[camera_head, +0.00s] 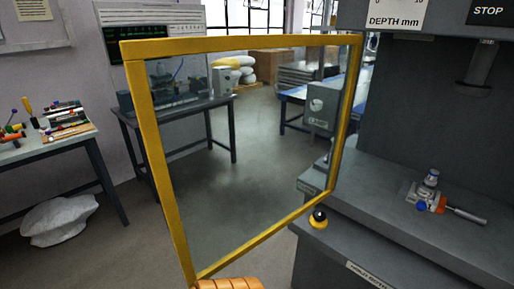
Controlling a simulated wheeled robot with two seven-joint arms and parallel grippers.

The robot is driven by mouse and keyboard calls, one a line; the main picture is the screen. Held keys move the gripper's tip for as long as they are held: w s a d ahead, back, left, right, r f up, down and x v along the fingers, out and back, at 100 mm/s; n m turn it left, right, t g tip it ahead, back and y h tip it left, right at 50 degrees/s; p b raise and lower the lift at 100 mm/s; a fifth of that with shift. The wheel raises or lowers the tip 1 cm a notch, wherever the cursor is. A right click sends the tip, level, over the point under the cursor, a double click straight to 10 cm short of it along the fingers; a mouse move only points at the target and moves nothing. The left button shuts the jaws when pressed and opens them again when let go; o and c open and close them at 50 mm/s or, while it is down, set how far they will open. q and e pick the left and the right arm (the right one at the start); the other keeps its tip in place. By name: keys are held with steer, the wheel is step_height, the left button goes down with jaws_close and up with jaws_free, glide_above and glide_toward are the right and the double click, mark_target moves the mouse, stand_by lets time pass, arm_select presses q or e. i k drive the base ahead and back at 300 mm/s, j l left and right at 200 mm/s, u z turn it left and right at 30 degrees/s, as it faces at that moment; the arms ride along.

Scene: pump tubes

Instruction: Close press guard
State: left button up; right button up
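The press guard (158,160) is a clear panel in a yellow frame. It stands open, swung out to the left of the press (420,120), with its right edge beside the press's left side. The press opening is uncovered. On the press bed (375,190) sits a small metal fitting (431,178) with blue and orange parts and a rod-like handle. An orange ribbed piece (229,284) shows at the bottom edge, by the guard's lower left corner; I cannot tell what it belongs to. Neither of my grippers can be made out.
A black and yellow knob (318,217) sits on the front left of the press. A bench with tools (45,146) stands at the left, with a white sack (58,218) below. A dark table (170,108) shows behind the guard. The floor between is clear.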

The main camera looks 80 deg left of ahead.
mark_target(133, 52)
steer(key=k+j, duration=0.95)
steer(key=j, duration=0.75)
steer(key=i+j, duration=0.15)
steer(key=j, duration=0.6)
